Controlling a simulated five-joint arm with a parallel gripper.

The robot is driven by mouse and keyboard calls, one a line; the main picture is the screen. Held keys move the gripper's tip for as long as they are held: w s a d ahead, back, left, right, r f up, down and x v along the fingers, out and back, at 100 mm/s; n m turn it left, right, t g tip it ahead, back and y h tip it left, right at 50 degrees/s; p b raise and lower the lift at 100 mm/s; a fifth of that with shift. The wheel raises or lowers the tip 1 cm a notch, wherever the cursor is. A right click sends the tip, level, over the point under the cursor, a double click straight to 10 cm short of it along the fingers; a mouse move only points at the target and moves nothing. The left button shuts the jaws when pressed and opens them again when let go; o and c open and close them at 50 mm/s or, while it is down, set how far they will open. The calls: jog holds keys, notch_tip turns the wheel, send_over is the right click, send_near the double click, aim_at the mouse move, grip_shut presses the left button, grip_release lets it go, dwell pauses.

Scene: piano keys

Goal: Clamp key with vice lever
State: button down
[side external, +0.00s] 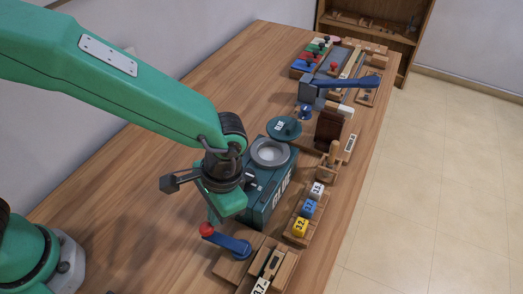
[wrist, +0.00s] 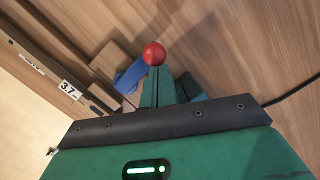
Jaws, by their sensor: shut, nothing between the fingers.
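A blue lever (side external: 232,245) with a red ball knob (side external: 207,229) is mounted on a wooden block near the front of the table. In the wrist view the red knob (wrist: 154,53) and blue lever (wrist: 130,76) lie just beyond my fingertips. My gripper (side external: 213,217) points down, shut and empty, close beside the knob. In the wrist view its green fingers (wrist: 160,80) appear to reach the knob's lower edge; I cannot tell whether they touch. A wooden fixture (side external: 270,264) labelled 3.7 stands right of the lever. I cannot make out a key clamped in it.
A teal box (side external: 262,208) with a round grey opening stands just behind my gripper. A rack of numbered cubes (side external: 308,208) is to its right. A larger blue lever (side external: 345,82) and other fixtures stand farther back. The wooden table (side external: 130,155) is clear on the left.

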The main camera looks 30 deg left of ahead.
aim_at(204, 234)
jog(key=shift+s, duration=0.4)
jog(key=shift+s+a, duration=0.1)
jog(key=shift+s, duration=1)
jog(key=shift+s+f, duration=0.15)
dwell(0.4)
jog(key=shift+w+r, duration=0.25)
jog(key=shift+w, duration=0.4)
jog(key=w+d+r, duration=0.1)
jog(key=w+r, duration=0.4)
jog(key=r, duration=0.6)
jog(key=shift+r, duration=0.15)
